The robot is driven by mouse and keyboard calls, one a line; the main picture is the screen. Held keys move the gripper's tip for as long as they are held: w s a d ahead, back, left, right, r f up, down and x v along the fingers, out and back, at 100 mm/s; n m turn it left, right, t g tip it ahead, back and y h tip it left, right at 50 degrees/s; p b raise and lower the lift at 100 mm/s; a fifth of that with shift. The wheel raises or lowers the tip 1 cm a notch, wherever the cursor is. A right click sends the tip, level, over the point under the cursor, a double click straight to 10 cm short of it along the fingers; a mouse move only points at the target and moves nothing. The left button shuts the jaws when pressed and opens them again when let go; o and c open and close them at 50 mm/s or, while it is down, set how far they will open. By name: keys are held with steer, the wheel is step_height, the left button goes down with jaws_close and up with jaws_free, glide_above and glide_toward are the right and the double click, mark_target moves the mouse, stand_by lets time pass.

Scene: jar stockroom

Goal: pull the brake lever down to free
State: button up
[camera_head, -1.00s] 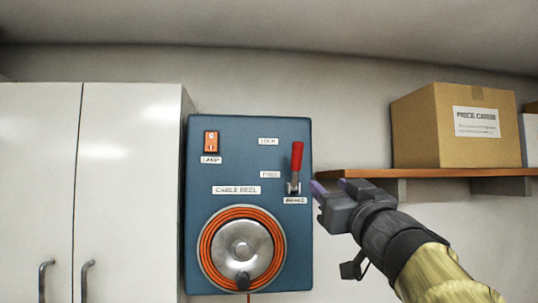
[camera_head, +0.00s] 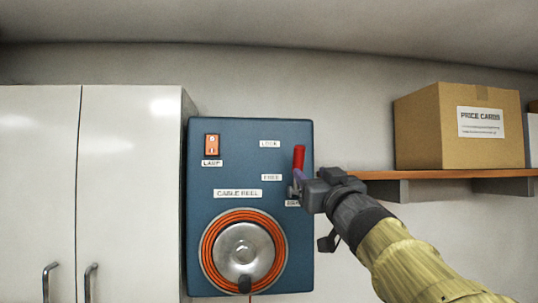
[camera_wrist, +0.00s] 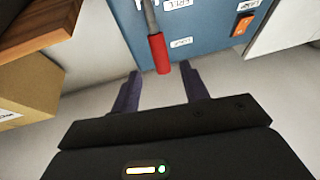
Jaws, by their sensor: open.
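The brake lever (camera_head: 299,158) has a red handle that points up on the right side of the blue cable reel panel (camera_head: 228,178). My gripper (camera_head: 299,186) is in front of the lever's lower part and hides its base and part of the brake label. In the wrist view the red handle (camera_wrist: 159,55) shows between and just beyond my two purple fingers (camera_wrist: 160,88). The fingers are apart, with nothing held; I cannot tell whether one touches the lever. The lock label (camera_head: 270,144) and the free label (camera_head: 271,177) sit left of the lever.
A wooden shelf (camera_head: 440,175) with a cardboard box (camera_head: 440,128) is close to the right of my gripper. The cable reel (camera_head: 243,251) and a lamp switch (camera_head: 212,145) are on the panel. A white cabinet (camera_head: 125,190) stands at left.

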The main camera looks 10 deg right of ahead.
mark_target(300, 163)
steer(key=p+x, duration=0.3)
steer(key=x, duration=0.6)
steer(key=shift+w, duration=0.1)
jaws_close()
